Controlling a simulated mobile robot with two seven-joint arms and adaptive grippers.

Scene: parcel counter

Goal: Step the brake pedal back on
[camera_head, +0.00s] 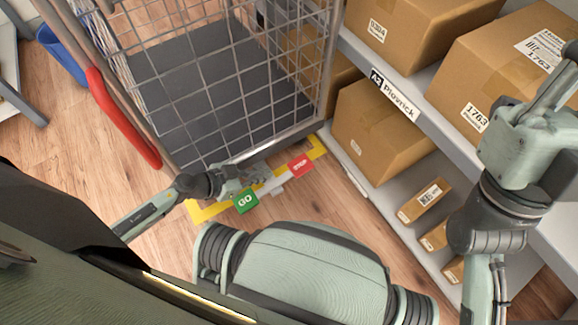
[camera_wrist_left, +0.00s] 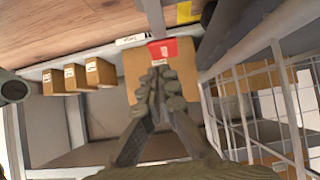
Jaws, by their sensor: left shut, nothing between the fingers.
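The brake pedal (camera_head: 272,185) is a pale bar on the floor at the near edge of the roll cage (camera_head: 215,90). Its green end reads GO (camera_head: 246,201) and its red end reads STOP (camera_head: 300,165). My left gripper (camera_head: 262,172) is shut and empty, low over the bar between the two ends. In the left wrist view its closed fingertips (camera_wrist_left: 160,72) overlap the lower edge of the red pad (camera_wrist_left: 163,48); I cannot tell whether they touch it. Which pedal end is lower is unclear.
Yellow floor tape (camera_head: 208,211) runs by the cage base. A shelf with cardboard boxes (camera_head: 380,130) stands close on the right, with small parcels (camera_head: 424,200) below. A red bar (camera_head: 122,118) lines the cage's left side. Bare wooden floor (camera_head: 310,203) lies in front of the pedal.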

